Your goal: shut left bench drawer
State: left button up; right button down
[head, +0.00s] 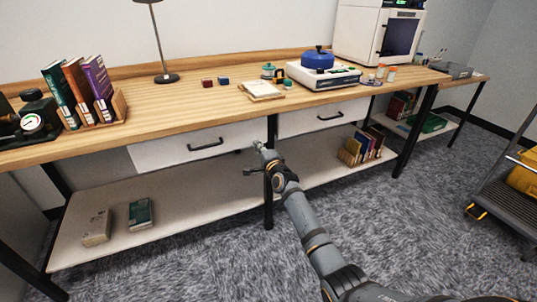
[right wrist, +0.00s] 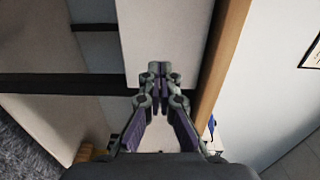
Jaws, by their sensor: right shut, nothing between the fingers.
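The left bench drawer (head: 165,155) has a white front with a dark handle (head: 205,146), under the left part of the wooden bench top. No drawer interior shows; I cannot tell whether it stands slightly out or flush. My right gripper (head: 257,146) is shut and empty, its tips by the right end of that front, right of the handle. In the right wrist view the shut fingertips (right wrist: 155,68) overlap a white panel (right wrist: 160,35), close to the dark bench leg; contact cannot be told. My left gripper is not in view.
The right drawer (head: 305,122) looks closed. A black bench leg (head: 270,190) stands between the drawers. The lower shelf (head: 185,205) holds several books. Books, a lamp (head: 166,78) and a white scale (head: 325,76) stand on top. The carpet in front is clear; a cart (head: 510,190) is far right.

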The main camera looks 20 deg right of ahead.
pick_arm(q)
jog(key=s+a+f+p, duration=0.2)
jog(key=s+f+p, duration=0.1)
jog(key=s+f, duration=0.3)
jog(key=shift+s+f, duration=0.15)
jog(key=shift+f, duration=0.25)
pick_arm(e)
jog(key=s, duration=0.7)
jog(key=shift+s+d, duration=0.15)
jog(key=shift+d, duration=0.05)
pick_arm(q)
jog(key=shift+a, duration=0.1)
